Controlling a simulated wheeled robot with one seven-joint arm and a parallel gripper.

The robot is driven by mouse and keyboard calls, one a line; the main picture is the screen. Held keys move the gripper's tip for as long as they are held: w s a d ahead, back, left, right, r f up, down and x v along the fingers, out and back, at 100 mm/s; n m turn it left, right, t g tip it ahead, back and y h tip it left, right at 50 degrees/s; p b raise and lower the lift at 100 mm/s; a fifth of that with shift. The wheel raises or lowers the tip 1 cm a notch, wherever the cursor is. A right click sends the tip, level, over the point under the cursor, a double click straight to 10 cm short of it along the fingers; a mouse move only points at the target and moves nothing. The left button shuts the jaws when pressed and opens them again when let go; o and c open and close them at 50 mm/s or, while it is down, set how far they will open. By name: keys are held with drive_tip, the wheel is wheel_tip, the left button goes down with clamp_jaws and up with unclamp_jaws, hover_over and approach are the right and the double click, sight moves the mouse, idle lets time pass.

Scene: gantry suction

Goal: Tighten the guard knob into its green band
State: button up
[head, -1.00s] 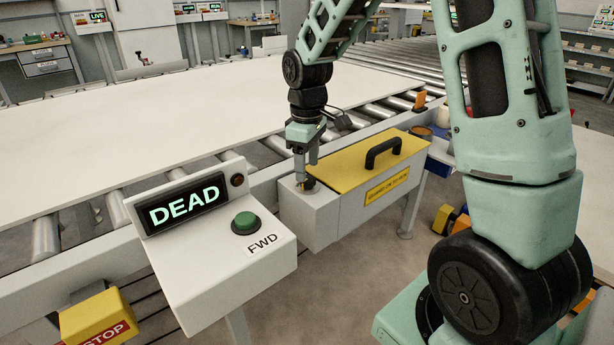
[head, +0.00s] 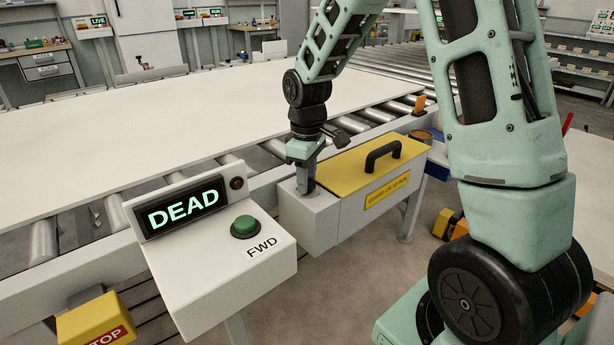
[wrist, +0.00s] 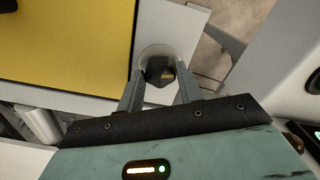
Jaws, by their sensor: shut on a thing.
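The guard knob (wrist: 157,66) is dark, with a small yellow mark on it, and sits in a pale round seat on the white box beside the yellow guard cover (head: 350,160). My gripper (wrist: 160,75) is shut on the knob, one finger on each side. In the head view my gripper (head: 306,187) points down onto the left end of the box and its fingers hide the knob. I cannot make out a green band in either view.
The yellow cover has a black handle (head: 383,153) close to the right of my gripper. A white control console (head: 215,250) with a "DEAD" display (head: 185,208) and a green button (head: 244,227) stands at front left. A large pale board (head: 150,125) lies on rollers behind.

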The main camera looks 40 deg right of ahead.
drive_tip(key=m+p, duration=0.2)
drive_tip(key=shift+r+m, duration=0.1)
drive_tip(key=shift+m, duration=0.3)
drive_tip(key=shift+m+p, duration=0.8)
drive_tip(key=shift+m, duration=0.8)
drive_tip(key=o, duration=1)
wheel_tip(320, 180, up, 17)
drive_tip(key=shift+r+p, duration=0.1)
drive_tip(key=shift+p, duration=0.95)
